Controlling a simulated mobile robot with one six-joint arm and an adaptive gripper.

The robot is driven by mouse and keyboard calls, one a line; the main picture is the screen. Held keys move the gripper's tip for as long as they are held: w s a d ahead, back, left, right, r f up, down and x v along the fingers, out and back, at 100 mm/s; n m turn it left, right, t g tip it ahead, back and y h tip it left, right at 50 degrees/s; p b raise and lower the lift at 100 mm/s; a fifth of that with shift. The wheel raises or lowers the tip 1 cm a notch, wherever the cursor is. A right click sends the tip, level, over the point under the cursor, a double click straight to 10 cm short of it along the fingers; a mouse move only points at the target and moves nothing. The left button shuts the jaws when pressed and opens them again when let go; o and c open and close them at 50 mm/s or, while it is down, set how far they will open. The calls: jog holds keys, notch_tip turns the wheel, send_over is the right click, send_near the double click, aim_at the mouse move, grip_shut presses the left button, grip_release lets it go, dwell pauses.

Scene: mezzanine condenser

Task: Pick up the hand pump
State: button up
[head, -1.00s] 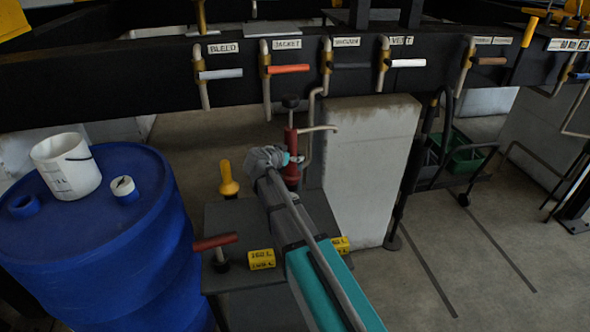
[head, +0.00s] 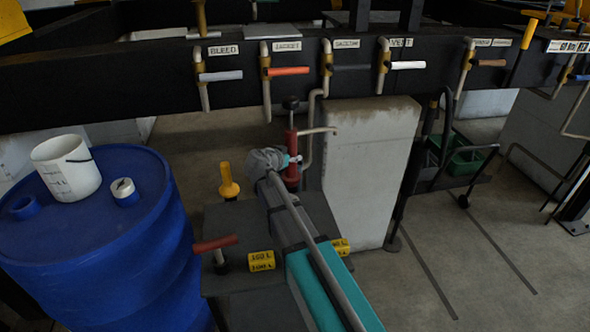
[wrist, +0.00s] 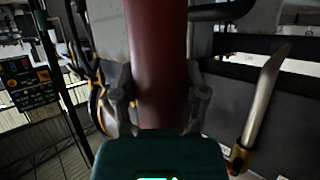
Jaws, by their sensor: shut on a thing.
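The hand pump (head: 292,142) is a red cylinder with a dark knob on top and a thin pale spout pointing right. It stands upright at the back of a grey stand. My gripper (head: 290,163) is at the red body in the head view, coming from the front. In the wrist view, the red body (wrist: 157,60) fills the upper middle between my two fingers, and my gripper (wrist: 160,112) is shut on it.
A blue drum (head: 130,250) with a white bucket (head: 66,167) is at left. A concrete block (head: 365,170) stands close at right. A dark beam with labelled valves (head: 290,69) runs behind.

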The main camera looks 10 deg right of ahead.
grip_shut()
jog(key=shift+r, duration=0.15)
notch_tip(320, 180, up, 28)
jog(key=p, duration=2.8)
jog(key=shift+f, duration=0.2)
